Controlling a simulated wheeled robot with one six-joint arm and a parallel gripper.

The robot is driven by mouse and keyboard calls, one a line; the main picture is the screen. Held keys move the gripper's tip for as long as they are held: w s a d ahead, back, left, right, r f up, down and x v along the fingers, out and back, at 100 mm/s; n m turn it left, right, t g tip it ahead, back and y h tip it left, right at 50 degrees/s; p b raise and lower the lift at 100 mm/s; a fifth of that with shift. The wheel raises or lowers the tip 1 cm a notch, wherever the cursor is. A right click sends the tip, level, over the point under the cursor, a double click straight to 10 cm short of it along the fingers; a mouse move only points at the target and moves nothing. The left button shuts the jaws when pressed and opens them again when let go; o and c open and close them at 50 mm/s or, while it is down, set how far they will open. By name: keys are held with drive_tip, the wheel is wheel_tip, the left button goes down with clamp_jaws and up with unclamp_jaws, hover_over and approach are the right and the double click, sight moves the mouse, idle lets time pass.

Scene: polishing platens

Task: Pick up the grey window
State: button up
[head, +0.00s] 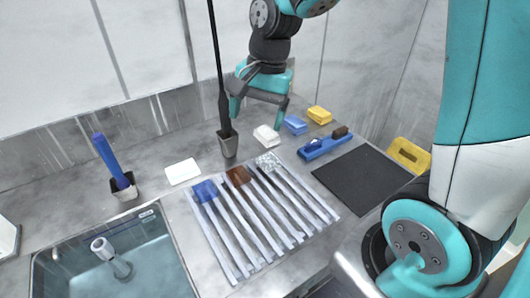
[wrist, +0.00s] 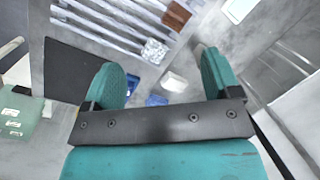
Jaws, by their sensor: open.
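A pale grey speckled square piece (head: 268,162), seemingly the grey window, lies at the far end of a slatted rack (head: 262,225) on the counter. It also shows in the wrist view (wrist: 154,52), between my fingers and beyond them. A brown piece (head: 238,176) and a blue piece (head: 205,191) lie to its left on the same rack. My gripper (head: 258,106) is above the back of the counter, fingers pointing down. It is open and empty, apart from the grey piece; both fingers show in the wrist view (wrist: 162,72).
A black rod stands in a grey holder (head: 228,143) left of my gripper. White (head: 266,135), blue (head: 295,125) and yellow (head: 319,115) blocks lie behind the rack. A blue tool (head: 325,146) and dark mat (head: 362,180) lie right. A sink (head: 120,262) is at left.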

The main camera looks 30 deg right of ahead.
drive_tip(key=w+d+f+m+h+p, duration=0.1)
drive_tip(key=w+d+f+m+p, duration=0.15)
drive_tip(key=w+d+m, duration=0.5)
drive_tip(key=m, duration=0.1)
hover_over(268, 160)
drive_tip(key=f, duration=0.7)
drive_tip(key=f+p, duration=0.1)
drive_tip(key=f, duration=0.3)
drive_tip(key=shift+s+d+f, duration=0.2)
drive_tip(key=shift+d+f, duration=0.05)
drive_tip(key=shift+d, duration=0.15)
drive_tip(key=shift+w+a+f+p, duration=0.15)
drive_tip(key=shift+f+p, duration=0.35)
drive_tip(key=shift+f, duration=0.95)
drive_tip(key=shift+w+a+f+p, duration=0.15)
drive_tip(key=shift+f+p, duration=0.35)
drive_tip(key=shift+f, duration=0.95)
drive_tip(key=shift+s, duration=0.1)
drive_tip(key=shift+c, duration=0.5)
drive_tip(key=c, duration=1)
